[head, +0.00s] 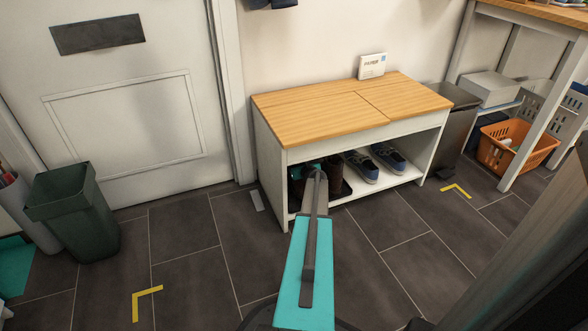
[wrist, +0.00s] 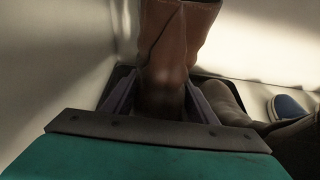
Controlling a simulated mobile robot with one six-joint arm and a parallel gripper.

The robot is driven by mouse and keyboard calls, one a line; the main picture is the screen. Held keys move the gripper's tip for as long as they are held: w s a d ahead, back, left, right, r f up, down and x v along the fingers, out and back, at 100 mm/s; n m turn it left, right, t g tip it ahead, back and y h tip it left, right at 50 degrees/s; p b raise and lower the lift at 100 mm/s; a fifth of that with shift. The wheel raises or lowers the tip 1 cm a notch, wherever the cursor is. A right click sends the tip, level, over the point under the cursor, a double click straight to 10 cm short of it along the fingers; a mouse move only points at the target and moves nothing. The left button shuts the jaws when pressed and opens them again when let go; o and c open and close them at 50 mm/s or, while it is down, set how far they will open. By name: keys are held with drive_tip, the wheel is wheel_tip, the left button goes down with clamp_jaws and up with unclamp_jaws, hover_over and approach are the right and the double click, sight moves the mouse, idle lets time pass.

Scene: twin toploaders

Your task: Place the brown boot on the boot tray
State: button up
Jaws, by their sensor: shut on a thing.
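The brown boot (wrist: 168,55) fills the middle of the wrist view, its shaft towards the top. My gripper (wrist: 160,100) is shut on it, one grey finger on each side. In the head view my arm reaches into the left end of the white bench's (head: 272,165) open compartment, where the arm hides most of the held boot. A second dark boot (head: 336,177) stands just right of my gripper; it also shows in the wrist view (wrist: 222,100). A dark edge behind the held boot may be the boot tray; I cannot tell whether the boot touches it.
Blue shoes (head: 362,167) stand right of the boots in the compartment. The bench's left wall and wooden top (head: 340,100) closely bound my gripper. A green bin (head: 75,215) stands at left, a dark bin (head: 455,125) at right. The tiled floor in front is mostly clear.

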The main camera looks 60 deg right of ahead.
drive_tip(key=shift+w+d, duration=0.35)
drive_tip(key=shift+w, duration=0.15)
drive_tip(key=shift+w+d, duration=0.1)
drive_tip(key=shift+w+d, duration=0.1)
drive_tip(key=shift+w, duration=0.05)
drive_tip(key=f+b, duration=0.2)
drive_tip(key=shift+w+d+f+b, duration=0.25)
drive_tip(key=shift+w+f+b, duration=0.05)
drive_tip(key=shift+w, duration=0.05)
drive_tip(key=shift+f+b, duration=0.3)
drive_tip(key=shift+f, duration=0.1)
drive_tip(key=o, duration=1.5)
drive_tip(key=shift+f, duration=0.1)
drive_tip(key=shift+s+a, duration=0.1)
